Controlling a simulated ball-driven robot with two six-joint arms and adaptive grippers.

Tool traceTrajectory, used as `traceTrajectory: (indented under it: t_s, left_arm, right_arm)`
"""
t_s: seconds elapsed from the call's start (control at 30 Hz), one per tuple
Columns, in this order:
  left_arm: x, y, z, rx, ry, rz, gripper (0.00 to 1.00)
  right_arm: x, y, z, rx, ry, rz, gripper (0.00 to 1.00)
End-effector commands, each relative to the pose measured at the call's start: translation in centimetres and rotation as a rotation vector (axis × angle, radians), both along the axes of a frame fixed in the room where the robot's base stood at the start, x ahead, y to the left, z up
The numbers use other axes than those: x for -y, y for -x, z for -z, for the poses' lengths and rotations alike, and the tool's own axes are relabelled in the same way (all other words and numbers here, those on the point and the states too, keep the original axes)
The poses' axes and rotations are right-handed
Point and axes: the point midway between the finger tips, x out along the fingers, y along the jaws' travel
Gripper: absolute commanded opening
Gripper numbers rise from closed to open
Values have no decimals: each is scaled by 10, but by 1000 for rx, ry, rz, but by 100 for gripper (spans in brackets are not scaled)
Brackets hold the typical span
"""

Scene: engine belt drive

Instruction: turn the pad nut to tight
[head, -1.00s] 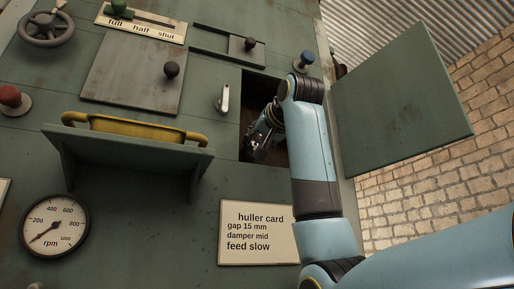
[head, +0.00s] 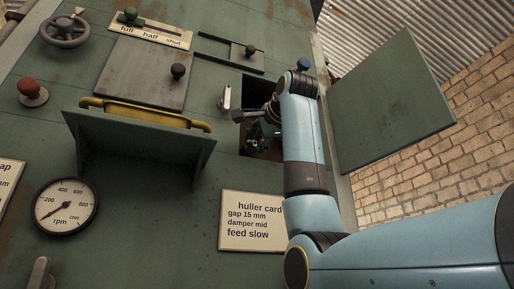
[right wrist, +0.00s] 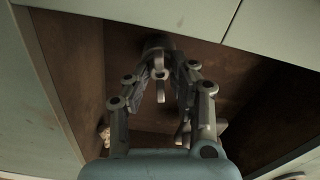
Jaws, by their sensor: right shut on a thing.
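My right gripper (right wrist: 170,75) is inside the open recess in the green machine panel. In the right wrist view its fingers close around a small grey metal piece (right wrist: 158,60) at the back of the recess, which looks like the pad nut on its stud. The fingers partly cover it, so its exact shape and seating cannot be told. In the head view the right gripper (head: 262,128) shows at the recess mouth, partly hidden behind my own wrist, and the nut is not visible there. My left gripper is not in view.
Brown recess walls (right wrist: 75,70) stand close around the gripper. A green door (head: 390,95) hangs open to the right. A light latch handle (head: 225,97) is left of the recess. A shelf with a yellow rail (head: 140,115), a huller card (head: 252,222) and an rpm dial (head: 65,207) are nearby.

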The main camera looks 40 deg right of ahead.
Motion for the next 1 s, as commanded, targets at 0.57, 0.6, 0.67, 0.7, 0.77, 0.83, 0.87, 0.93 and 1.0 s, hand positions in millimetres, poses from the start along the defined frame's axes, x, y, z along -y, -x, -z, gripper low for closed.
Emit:
traceTrajectory:
  t_s: [0.57,0.6,0.67,0.7,0.77,0.83,0.87,0.93,1.0]
  left_arm:
    - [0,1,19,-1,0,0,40]
    - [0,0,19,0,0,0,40]
    - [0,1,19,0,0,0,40]
    - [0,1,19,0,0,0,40]
    - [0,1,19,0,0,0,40]
    - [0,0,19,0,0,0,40]
    - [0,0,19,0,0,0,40]
    - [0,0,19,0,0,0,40]
    - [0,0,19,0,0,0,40]
  right_arm:
    - [0,0,0,62,-249,0,0]
    - [0,0,0,63,-253,0,0]
    - [0,0,0,63,-257,1,0]
    - [0,0,0,64,-259,1,0]
    - [0,0,0,64,-260,1,0]
    - [0,0,0,64,-261,1,0]
    - [0,0,0,64,-261,1,0]
    - [0,0,0,64,-260,1,0]
    - [0,0,0,64,-260,1,0]
